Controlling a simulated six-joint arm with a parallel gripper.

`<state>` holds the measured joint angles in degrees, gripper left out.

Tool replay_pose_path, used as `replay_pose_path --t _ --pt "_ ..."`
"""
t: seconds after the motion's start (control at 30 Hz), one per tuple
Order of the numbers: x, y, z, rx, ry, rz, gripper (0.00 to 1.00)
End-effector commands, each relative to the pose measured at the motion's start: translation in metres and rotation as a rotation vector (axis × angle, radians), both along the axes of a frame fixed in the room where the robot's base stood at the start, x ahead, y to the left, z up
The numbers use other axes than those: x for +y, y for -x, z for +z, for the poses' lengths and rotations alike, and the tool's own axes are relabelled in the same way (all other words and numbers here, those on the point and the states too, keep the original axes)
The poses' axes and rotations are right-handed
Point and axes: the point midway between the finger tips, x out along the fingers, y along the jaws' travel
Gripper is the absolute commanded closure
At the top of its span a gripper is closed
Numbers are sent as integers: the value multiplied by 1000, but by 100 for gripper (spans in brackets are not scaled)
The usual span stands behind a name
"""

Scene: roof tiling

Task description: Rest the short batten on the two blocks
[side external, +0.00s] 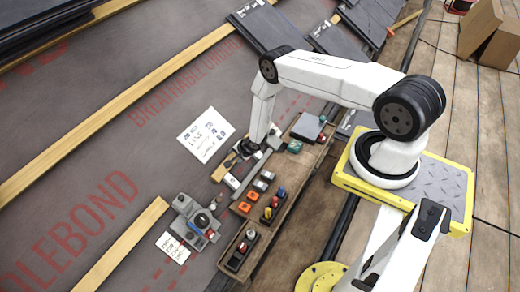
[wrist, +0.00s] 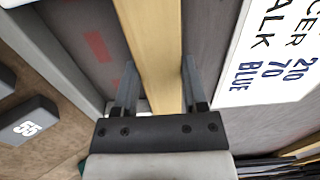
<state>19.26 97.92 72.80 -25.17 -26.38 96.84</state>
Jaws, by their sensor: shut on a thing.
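My gripper (wrist: 158,88) is shut on a pale wooden batten (wrist: 150,45), which runs between its fingers and out of the top of the wrist view. In the side external view my gripper (side external: 247,150) is low over the dark membrane, and a short piece of the batten (side external: 224,169) shows to its lower left. The arm hides the rest. A dark block marked 55 (wrist: 30,124) lies on a brown surface at the left of the wrist view. I cannot tell which blocks are the two supports, or whether the batten touches anything below.
A long wooden tray (side external: 228,257) holds several small coloured items right of the work. A grey bar (side external: 243,188) lies along its edge. A lettered white sheet (side external: 205,134) and a grey device (side external: 195,220) lie to the left. Long fixed battens (side external: 110,112) cross the membrane.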

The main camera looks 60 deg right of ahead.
Motion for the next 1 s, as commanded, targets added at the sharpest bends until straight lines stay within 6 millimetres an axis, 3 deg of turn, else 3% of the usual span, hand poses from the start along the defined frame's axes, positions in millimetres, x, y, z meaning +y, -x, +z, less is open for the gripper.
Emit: replay_pose_path --t 0.17,0.2,0.3,0.67,1.0 --pt "0 1 -1 0 -1 -1 97" --pt "0 1 -1 0 0 0 35" --pt "0 1 -1 0 -1 -1 4" --pt "0 2 -1 1 -1 -1 4" --pt "0 10 12 1 -1 -2 4"
